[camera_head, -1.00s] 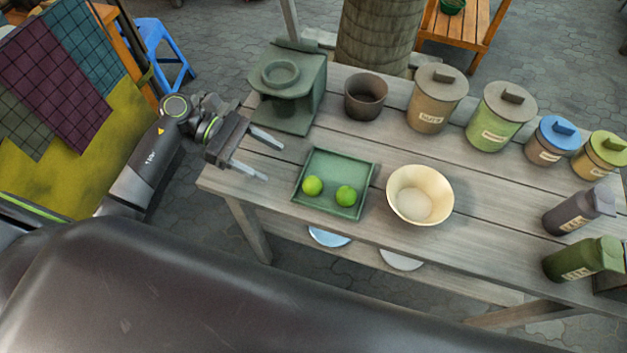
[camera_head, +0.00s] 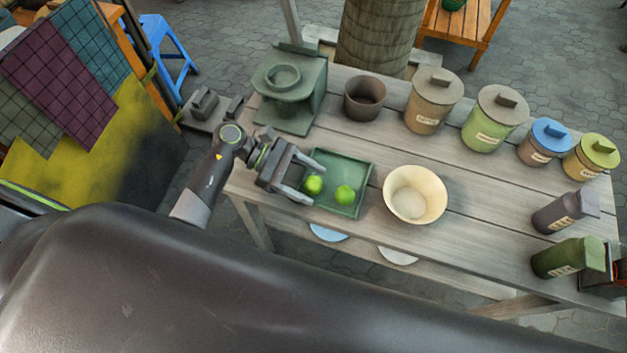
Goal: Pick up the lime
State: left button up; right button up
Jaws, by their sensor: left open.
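Two green limes lie in a shallow square green tray (camera_head: 347,164) on the wooden table. The left lime (camera_head: 314,185) is by the tray's left side, and the right lime (camera_head: 345,194) is a little apart from it. My left gripper (camera_head: 312,183) is open at the tray's left edge. Its fingers point right, one on the far side and one on the near side of the left lime. I cannot tell whether they touch it. My right gripper is not in view.
A cream bowl (camera_head: 415,195) stands right of the tray. Behind are a dark green press-like stand (camera_head: 290,90) and a brown pot (camera_head: 365,97). Several lidded jars line the back right, with two bottles at the right. The table's front edge (camera_head: 400,231) is near the tray.

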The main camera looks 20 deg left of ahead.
pick_arm(q)
jog(key=c, duration=1)
jog(key=shift+c, duration=0.2)
jog(key=shift+r, duration=0.1)
